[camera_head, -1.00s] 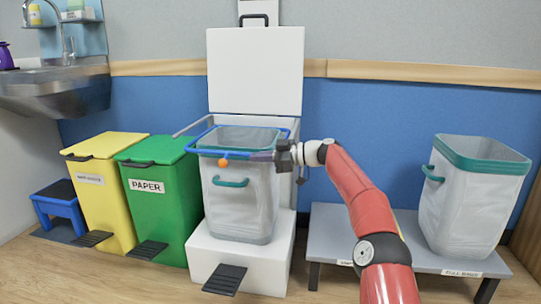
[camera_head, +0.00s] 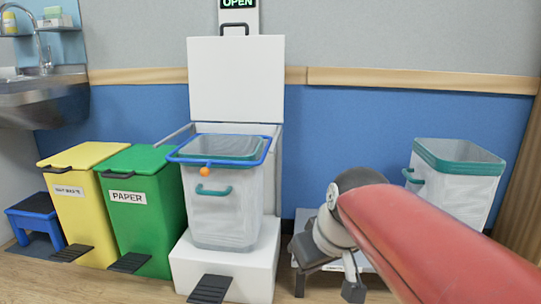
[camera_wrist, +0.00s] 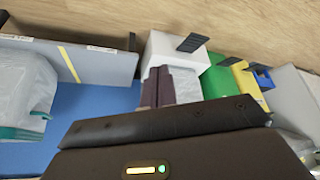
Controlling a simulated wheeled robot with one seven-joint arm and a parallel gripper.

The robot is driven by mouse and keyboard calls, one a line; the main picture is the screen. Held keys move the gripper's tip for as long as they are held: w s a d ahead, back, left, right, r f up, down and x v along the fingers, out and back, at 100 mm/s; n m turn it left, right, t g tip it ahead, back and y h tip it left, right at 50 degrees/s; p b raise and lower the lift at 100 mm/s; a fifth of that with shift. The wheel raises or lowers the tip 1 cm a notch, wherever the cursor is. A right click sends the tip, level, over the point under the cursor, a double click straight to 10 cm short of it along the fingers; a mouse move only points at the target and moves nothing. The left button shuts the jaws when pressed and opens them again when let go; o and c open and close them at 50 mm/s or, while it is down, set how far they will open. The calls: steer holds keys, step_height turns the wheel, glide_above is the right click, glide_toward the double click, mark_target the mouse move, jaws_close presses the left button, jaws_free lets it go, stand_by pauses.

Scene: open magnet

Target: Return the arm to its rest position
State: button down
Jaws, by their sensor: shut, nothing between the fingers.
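My red arm (camera_head: 420,235) reaches in from the lower right of the head view, bent in front of the grey bench. In the wrist view my gripper (camera_wrist: 168,72) shows as two dark fingers side by side, shut with nothing between them. The wrist picture is upside down. The fingertips overlap the white open bin in that view without visible contact.
A white bin stand (camera_head: 236,78) with raised lid holds a clear bin (camera_head: 222,215) inside a blue frame (camera_head: 180,157) with an orange knob (camera_head: 204,171). Green (camera_head: 150,210) and yellow (camera_head: 75,205) bins stand left. Another clear bin (camera_head: 455,190) sits on the grey bench (camera_head: 300,240). Floor in front is free.

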steer(key=s+d+f+m+h, duration=0.1)
steer(key=s+d+f+m, duration=0.1)
steer(key=s+d+f, duration=0.3)
steer(key=s+d+f+m+h, duration=0.1)
steer(key=s+d+f+m, duration=0.2)
steer(key=s, duration=0.4)
step_height(320, 180, up, 14)
steer(key=p, duration=1.3)
steer(key=shift+s+t, duration=0.15)
steer(key=shift+t, duration=0.15)
steer(key=shift+a+f, duration=0.1)
